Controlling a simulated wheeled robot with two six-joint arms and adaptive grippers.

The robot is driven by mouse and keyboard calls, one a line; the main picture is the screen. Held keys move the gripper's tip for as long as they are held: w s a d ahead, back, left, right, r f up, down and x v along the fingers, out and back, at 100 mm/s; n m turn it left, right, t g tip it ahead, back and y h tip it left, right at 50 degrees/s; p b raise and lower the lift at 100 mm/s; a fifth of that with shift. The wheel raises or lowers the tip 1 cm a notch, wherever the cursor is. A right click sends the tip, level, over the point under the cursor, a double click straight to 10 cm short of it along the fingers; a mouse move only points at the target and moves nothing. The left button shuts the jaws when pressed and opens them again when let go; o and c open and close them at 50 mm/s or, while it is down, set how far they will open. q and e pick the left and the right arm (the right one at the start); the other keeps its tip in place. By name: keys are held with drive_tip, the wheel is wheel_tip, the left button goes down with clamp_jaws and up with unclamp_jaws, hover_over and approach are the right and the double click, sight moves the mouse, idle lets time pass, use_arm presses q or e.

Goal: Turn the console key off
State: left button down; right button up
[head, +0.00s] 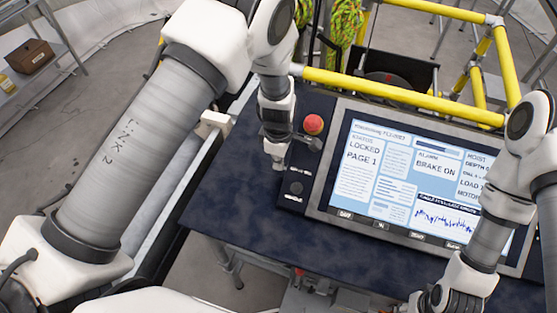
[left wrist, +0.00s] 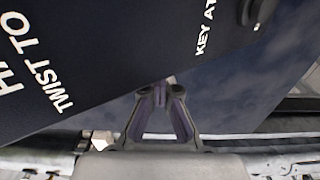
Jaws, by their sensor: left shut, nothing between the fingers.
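The dark console panel (head: 290,205) stands left of a large screen. A small round dark fitting (head: 296,188), which looks like the key switch, sits low on it; the key's position is too small to tell. In the left wrist view a round fitting (left wrist: 257,12) is cut by the top edge, beside white lettering starting "KEY AT". My left gripper (head: 277,163) is over the panel's left edge, beside and above the fitting and apart from it. Its fingers (left wrist: 160,94) are shut and empty. My right gripper (head: 425,303) is at the bottom right, its fingers unclear.
A red mushroom button (head: 314,124) sits above the fitting. The screen (head: 405,180) reads "LOCKED", "PAGE 1" and "BRAKE ON". Yellow rails (head: 405,96) run behind the console. The dark blue surface (head: 235,205) left of the panel is clear.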

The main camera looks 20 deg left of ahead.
use_arm(q)
drive_tip(key=shift+f, duration=0.1)
drive_tip(key=shift+w+f+g+b, duration=0.2)
drive_tip(key=shift+g+b, duration=0.2)
drive_tip(key=shift+b, duration=0.35)
drive_tip(key=shift+r+g, duration=0.2)
drive_tip(key=shift+g, duration=0.1)
drive_tip(key=c, duration=1.2)
unclamp_jaws()
drive_tip(key=shift+o, duration=1.2)
drive_tip(key=shift+w, duration=0.15)
wheel_tip(320, 180, up, 12)
drive_tip(key=w, duration=0.1)
drive_tip(key=shift+w, duration=0.25)
